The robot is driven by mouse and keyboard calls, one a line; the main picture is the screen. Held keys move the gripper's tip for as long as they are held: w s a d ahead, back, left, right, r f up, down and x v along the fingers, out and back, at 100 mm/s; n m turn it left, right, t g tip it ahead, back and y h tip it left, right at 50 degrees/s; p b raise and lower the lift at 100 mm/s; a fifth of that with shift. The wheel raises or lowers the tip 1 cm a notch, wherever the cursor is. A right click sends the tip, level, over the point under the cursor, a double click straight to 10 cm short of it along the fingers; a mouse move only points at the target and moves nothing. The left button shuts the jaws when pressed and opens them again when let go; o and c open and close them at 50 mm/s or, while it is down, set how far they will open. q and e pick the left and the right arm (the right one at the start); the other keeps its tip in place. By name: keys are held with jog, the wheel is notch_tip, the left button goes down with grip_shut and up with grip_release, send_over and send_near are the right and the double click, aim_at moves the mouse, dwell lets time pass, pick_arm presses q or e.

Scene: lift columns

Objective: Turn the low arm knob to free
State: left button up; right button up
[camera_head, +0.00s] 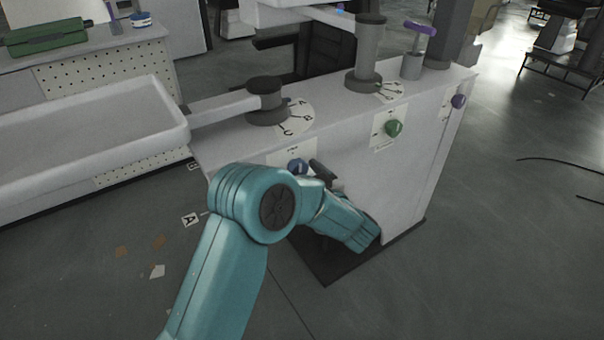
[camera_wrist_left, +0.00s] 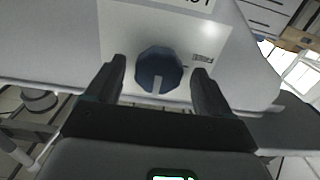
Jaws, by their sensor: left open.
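The dark blue knob (camera_head: 297,166) sits on a white label plate on the near end of the grey cabinet's front face. In the left wrist view the knob (camera_wrist_left: 159,70) is faceted, with a pale pointer mark toward the picture's bottom. My left gripper (camera_head: 313,167) is at this knob, partly hidden by my teal arm. In the left wrist view its dark fingers (camera_wrist_left: 157,84) are open, one on each side of the knob, with visible gaps. The label text is cut off, partly readable at the top. My right gripper is not in view.
A green knob (camera_head: 394,128) and a purple knob (camera_head: 459,101) are farther along the same face. On the cabinet top, a low arm (camera_head: 229,106) joins a pivot to a white tray (camera_head: 92,122) at left. Floor to the right is mostly clear.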

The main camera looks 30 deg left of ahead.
pick_arm(q)
jog(key=shift+w+a, duration=0.15)
jog(key=shift+a, duration=0.15)
jog(key=c, duration=1)
jog(key=shift+c, duration=0.2)
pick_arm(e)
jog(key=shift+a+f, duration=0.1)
